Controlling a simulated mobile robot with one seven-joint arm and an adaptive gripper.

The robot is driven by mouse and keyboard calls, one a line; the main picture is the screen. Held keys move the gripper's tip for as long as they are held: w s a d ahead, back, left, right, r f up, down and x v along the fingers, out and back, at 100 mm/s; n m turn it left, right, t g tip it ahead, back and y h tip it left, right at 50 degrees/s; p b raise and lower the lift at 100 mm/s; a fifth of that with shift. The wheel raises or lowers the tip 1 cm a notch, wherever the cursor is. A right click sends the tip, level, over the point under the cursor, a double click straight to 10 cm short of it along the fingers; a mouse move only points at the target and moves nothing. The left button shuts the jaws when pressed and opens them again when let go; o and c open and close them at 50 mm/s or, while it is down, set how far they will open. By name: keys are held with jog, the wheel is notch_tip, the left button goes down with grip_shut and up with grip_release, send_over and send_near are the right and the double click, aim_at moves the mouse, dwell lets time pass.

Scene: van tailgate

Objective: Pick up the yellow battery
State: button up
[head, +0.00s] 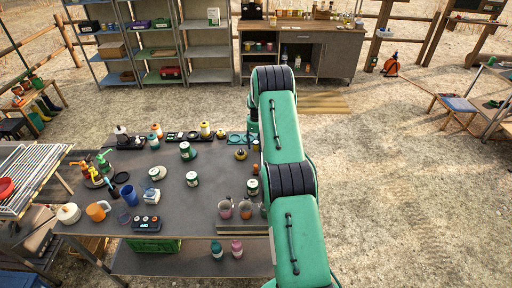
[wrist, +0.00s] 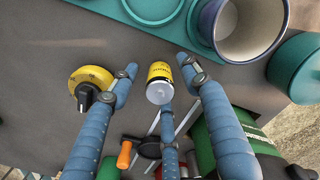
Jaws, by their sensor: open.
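The yellow battery (wrist: 160,74), a short cylinder with a yellow side and a silvery end, shows near the middle of the wrist view. My gripper (wrist: 157,66) has blue fingers spread apart. One fingertip is left of the battery, one is right of it, and a third points up from below. Gaps show between the battery and the side fingertips, so it is not gripped. In the head view my green arm reaches over the right end of the grey table (head: 215,187). The gripper is hidden there, and I cannot make out the battery surely.
A yellow dial with a black knob (wrist: 88,82) sits close outside the left finger. A teal pot with a pale inside (wrist: 250,28) and a teal tray (wrist: 172,26) are at the top. An orange-handled tool (wrist: 124,155) shows below. Cups and jars crowd the table.

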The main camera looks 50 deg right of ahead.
aim_at(256, 142)
jog(key=shift+c, duration=0.5)
grip_shut()
jog(key=shift+r, duration=0.1)
jog(key=shift+r, duration=4.95)
